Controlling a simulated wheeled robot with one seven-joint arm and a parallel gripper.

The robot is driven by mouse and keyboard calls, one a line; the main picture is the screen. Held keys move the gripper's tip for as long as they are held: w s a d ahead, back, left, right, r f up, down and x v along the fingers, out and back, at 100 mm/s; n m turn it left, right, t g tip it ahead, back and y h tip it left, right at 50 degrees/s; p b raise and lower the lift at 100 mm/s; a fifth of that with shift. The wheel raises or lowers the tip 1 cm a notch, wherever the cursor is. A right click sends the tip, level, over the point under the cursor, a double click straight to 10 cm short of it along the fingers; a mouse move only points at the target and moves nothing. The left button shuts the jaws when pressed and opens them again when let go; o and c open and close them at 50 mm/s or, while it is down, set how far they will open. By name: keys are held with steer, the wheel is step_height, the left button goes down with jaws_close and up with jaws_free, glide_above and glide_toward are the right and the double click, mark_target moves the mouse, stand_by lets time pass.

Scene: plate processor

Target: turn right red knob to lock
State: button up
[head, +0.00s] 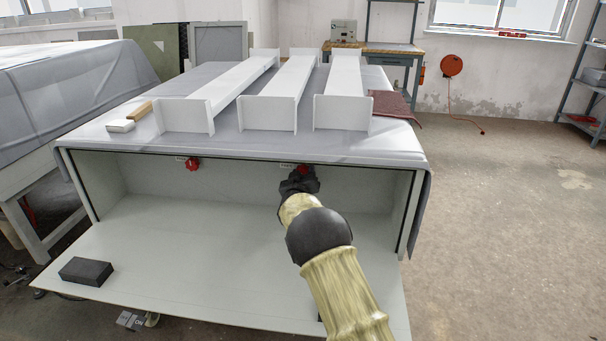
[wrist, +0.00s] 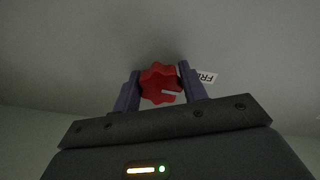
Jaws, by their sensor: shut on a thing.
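The right red knob (head: 303,170) is on the upper back wall inside the open front of the machine, partly hidden behind my gripper in the head view. In the wrist view the red knob (wrist: 160,84) sits between the two fingers of my gripper (wrist: 160,88), which is shut on it. A light slot-like mark shows on the knob's face, pointing to the right. A white label (wrist: 207,77) reading "FR…" is partly hidden behind the right finger. The left red knob (head: 192,164) is on the same wall, with a small label beside it.
A black block (head: 86,271) lies on the lowered front panel (head: 180,290) at left. The floor to the right is clear.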

steer(key=m, duration=0.4)
steer(key=shift+f, duration=0.1)
steer(key=m+b, duration=0.1)
steer(key=m, duration=0.3)
steer(key=shift+m+b, duration=0.3)
steer(key=shift+b, duration=0.05)
steer(key=m+b, duration=0.2)
steer(key=m, duration=0.2)
steer(key=shift+m, duration=0.3)
steer(key=m+b, duration=0.1)
steer(key=m, duration=0.3)
steer(key=shift+a+b, duration=0.1)
steer(key=shift+b, duration=0.3)
steer(key=o, duration=1)
steer(key=shift+c, duration=0.2)
